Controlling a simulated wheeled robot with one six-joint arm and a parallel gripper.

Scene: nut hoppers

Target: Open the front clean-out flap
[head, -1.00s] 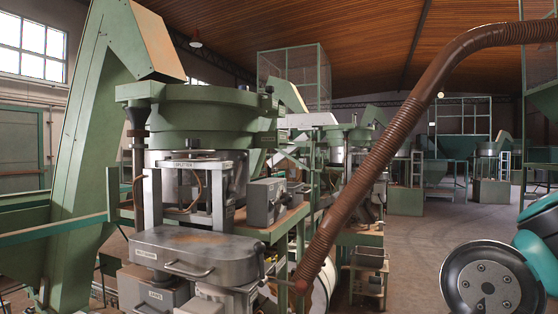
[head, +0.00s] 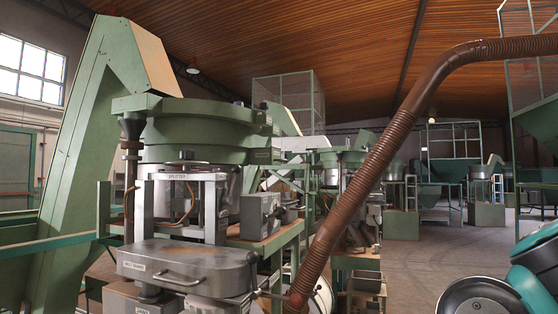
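A nut machine stands in front of me, with a green round hopper (head: 195,122) on top and a section labelled "SPLITTER" (head: 181,177) below it. At its lower front is a grey metal cover (head: 215,263) with a bar handle (head: 176,277) and a small label. The cover lies flat and looks closed. I cannot tell whether it is the clean-out flap; no part is clearly marked as that. Grey boxes under the cover are cut off by the lower edge.
A brown ribbed hose (head: 375,165) slants down close to the machine's right side. A grey control box (head: 260,217) sits on the right of the frame. A green conveyor (head: 85,140) rises at the left. Open floor (head: 425,258) lies to the right, with more machines behind.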

